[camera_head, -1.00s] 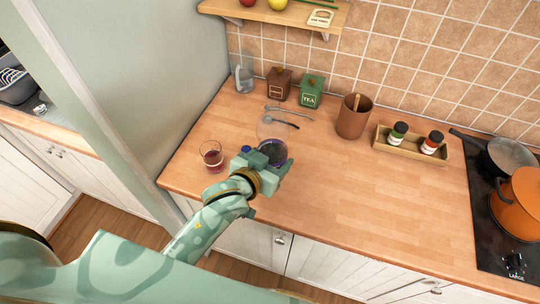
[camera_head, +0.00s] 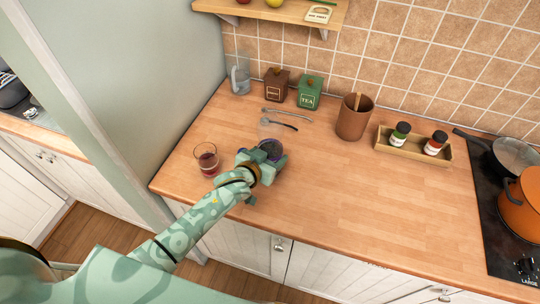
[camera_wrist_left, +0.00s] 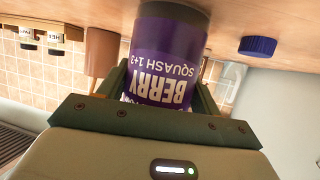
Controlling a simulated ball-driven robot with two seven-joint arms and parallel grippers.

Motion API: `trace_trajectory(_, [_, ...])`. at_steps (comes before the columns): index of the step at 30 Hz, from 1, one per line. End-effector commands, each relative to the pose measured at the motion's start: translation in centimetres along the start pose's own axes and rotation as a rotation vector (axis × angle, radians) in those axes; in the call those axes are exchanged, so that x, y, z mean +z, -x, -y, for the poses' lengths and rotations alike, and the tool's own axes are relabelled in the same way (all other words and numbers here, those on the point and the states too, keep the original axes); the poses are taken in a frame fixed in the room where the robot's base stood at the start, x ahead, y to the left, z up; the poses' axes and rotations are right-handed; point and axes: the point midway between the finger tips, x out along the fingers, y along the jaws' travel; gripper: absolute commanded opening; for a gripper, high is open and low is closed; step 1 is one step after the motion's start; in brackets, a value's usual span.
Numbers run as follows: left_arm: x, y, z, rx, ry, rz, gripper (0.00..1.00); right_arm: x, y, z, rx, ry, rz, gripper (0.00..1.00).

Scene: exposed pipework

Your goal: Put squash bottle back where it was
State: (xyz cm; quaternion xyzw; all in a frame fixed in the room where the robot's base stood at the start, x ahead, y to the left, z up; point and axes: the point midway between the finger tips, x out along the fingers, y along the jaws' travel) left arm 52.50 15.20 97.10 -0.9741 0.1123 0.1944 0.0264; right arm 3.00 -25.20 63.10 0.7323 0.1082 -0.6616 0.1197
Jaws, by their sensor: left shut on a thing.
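My left gripper (camera_head: 262,158) is shut on the squash bottle (camera_head: 271,149), over the left-middle part of the wooden counter. In the left wrist view the bottle (camera_wrist_left: 168,60) has a purple label reading "BERRY SQUASH 1+3", which appears upside down, and a dark lower end close to the counter. I cannot tell whether it touches the counter. The gripper's fingers (camera_wrist_left: 160,88) lie on both sides of the bottle. A blue ridged cap (camera_wrist_left: 258,46) sits on the counter in that view. My right gripper is not in view.
A glass of red drink (camera_head: 207,160) stands just left of the gripper. Utensils (camera_head: 280,119), brown and green tins (camera_head: 310,92), a brown pot (camera_head: 354,117) and a spice tray (camera_head: 414,147) are behind or right. A hob (camera_head: 500,220) is far right. The front-right counter is clear.

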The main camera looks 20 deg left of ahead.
Motion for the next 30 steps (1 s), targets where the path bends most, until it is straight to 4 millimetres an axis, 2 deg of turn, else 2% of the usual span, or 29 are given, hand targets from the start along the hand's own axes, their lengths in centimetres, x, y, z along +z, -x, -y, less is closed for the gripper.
trace_trajectory(7, [0.0,-0.1,0.0,0.0,0.001,-0.003,0.28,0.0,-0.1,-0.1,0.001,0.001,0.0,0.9])
trace_trajectory(8, [0.1,-0.1,0.0,0.0,0.0,0.0,0.7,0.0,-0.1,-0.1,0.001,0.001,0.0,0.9])
trace_trajectory(9, [0.1,-0.1,0.0,0.0,0.0,0.0,0.81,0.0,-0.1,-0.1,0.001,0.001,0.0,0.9])
trace_trajectory(10, [0.1,-0.1,0.0,0.0,0.0,0.0,0.86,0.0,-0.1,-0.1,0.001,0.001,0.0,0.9])
trace_trajectory(20, [-0.2,0.2,0.0,0.0,0.0,-0.001,0.86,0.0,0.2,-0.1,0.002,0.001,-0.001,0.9])
trace_trajectory(23, [-0.2,1.5,-0.1,0.001,0.002,-0.001,0.86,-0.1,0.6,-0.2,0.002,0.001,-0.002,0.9])
trace_trajectory(30, [-0.3,7.2,-0.1,0.001,0.001,0.0,0.86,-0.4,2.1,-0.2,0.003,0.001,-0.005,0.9])
